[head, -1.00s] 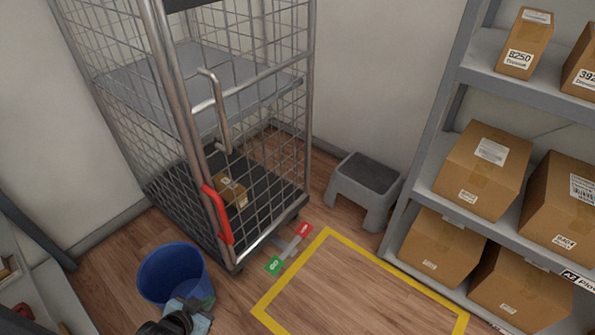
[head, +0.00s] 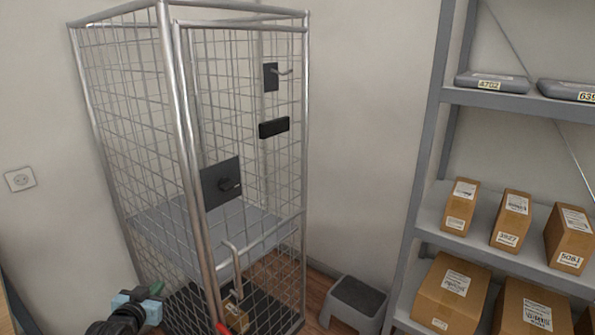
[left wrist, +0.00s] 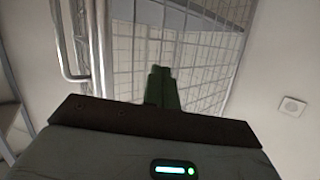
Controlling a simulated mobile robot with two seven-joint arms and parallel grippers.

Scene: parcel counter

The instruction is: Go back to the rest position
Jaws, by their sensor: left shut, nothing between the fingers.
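My left gripper (head: 155,289) shows at the lower left of the head view, in front of the wire cage trolley (head: 178,110). Its green fingers are together with nothing between them. In the left wrist view the closed fingers (left wrist: 161,72) point toward the cage mesh, with a vertical bar handle to their left. I cannot tell whether they touch the mesh; no contact shows. My right gripper is in neither view.
The cage trolley holds a small carton (head: 236,316) on its dark floor. A grey step stool (head: 357,300) stands between the cage and the grey shelf rack (head: 430,150) with several cartons. A wall socket (head: 20,179) is at the left.

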